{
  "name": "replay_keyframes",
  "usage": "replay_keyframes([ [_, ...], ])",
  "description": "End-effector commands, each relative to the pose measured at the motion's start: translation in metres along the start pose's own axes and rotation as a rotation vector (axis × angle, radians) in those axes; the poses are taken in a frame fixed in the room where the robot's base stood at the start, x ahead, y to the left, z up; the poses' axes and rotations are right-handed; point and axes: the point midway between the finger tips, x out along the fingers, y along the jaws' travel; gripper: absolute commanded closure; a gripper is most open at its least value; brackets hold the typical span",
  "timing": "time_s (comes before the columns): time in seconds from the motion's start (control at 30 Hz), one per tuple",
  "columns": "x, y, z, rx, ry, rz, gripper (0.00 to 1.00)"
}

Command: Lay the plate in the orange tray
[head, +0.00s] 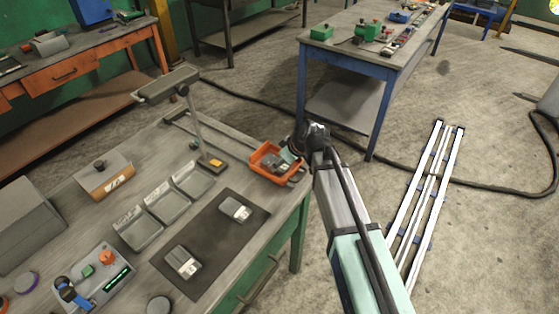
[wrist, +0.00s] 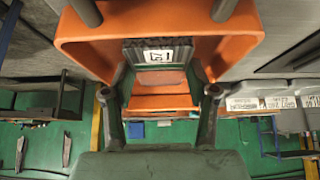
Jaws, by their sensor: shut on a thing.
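The orange tray (head: 262,170) sits at the right end of the workbench, near its edge. My gripper (head: 292,152) is over the tray's right side, with its fingers reaching into or just above it. In the wrist view my gripper (wrist: 160,78) is shut on the plate (wrist: 158,54), a dark grey piece with a white printed label, with one finger on each side. The orange tray also fills the top of the wrist view (wrist: 85,48), around the plate. I cannot tell whether the plate touches the tray floor. Something grey shows inside the tray in the head view.
A dark mat (head: 212,240) carries two grey labelled blocks (head: 235,209). Grey open bins (head: 167,205), a lamp stand (head: 193,120) and a control box (head: 100,275) stand on the bench. A blue-legged table (head: 385,60) is behind. The floor at right holds white rails.

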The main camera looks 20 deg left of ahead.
Motion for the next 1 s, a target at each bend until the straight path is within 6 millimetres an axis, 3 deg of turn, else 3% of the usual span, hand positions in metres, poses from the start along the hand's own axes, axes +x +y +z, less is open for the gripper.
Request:
replay_keyframes([
  [0.3, 0.003, 0.000, 0.002, 0.000, 0.002, 0.000, 1.00],
  [0.33, 0.003, 0.000, 0.002, 0.000, 0.000, 0.000, 0.32],
  [0.37, 0.002, 0.000, 0.002, 0.000, 0.000, 0.000, 0.21],
  [0.4, 0.002, 0.000, 0.001, 0.000, 0.000, 0.000, 0.17],
  [0.77, 0.000, 0.000, 0.000, 0.000, 0.000, 0.000, 0.17],
  [1.0, -0.022, 0.000, 0.001, 0.000, 0.002, 0.002, 0.17],
])
